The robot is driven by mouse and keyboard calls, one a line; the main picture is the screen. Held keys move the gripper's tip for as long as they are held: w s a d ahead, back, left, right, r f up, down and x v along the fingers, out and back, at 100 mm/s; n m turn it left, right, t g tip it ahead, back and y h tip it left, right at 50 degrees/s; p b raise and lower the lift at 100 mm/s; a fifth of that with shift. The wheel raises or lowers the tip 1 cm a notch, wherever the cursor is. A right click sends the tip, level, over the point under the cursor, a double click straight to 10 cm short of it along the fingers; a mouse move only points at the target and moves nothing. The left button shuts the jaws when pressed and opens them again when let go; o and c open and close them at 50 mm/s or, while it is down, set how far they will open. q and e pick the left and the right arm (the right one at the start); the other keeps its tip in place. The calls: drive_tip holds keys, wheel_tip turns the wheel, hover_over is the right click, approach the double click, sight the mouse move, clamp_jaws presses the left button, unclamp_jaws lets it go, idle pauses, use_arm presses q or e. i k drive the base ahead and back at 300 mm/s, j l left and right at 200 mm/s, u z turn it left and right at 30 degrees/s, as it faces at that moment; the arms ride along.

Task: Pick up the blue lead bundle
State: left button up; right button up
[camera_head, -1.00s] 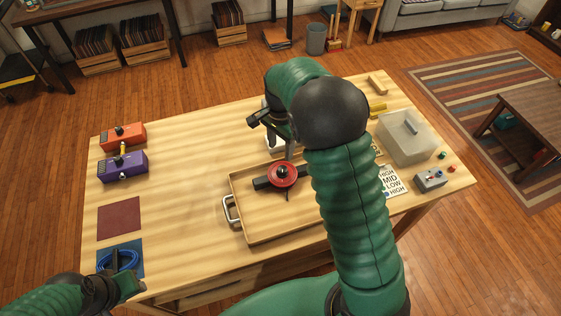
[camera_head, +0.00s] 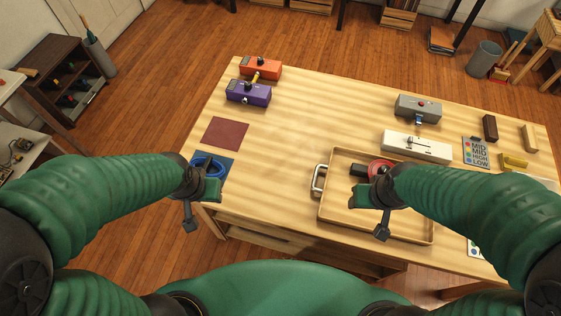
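The blue lead bundle (camera_head: 203,160) is a coil of blue cable lying on a blue mat (camera_head: 229,167) at the table's near left corner. My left gripper (camera_head: 201,194) is at its near side and partly covers the coil and mat. Its dark fingers look spread apart, one by the coil and one at the table's edge. Nothing shows held, and I cannot tell whether the far finger touches the coil. My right gripper (camera_head: 381,200) is over the wooden tray (camera_head: 335,195), its fingers apart and empty.
The tray holds a red reel (camera_head: 381,166) with a black block, partly hidden by my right gripper. A dark red mat (camera_head: 226,133), a purple box (camera_head: 248,93) and an orange box (camera_head: 261,68) stand beyond the bundle. The table's middle (camera_head: 300,120) is clear.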

sight(208, 161)
drive_tip(key=j+u, duration=0.1)
drive_tip(key=j, duration=0.3)
drive_tip(key=i+j+u, duration=0.15)
drive_tip(key=j, duration=0.2)
drive_tip(key=i+j+u, duration=0.1)
drive_tip(key=j, duration=0.25)
drive_tip(key=i+j+u, duration=0.15)
drive_tip(key=j, duration=0.2)
drive_tip(key=i+j+u, duration=0.1)
drive_tip(key=j, duration=0.25)
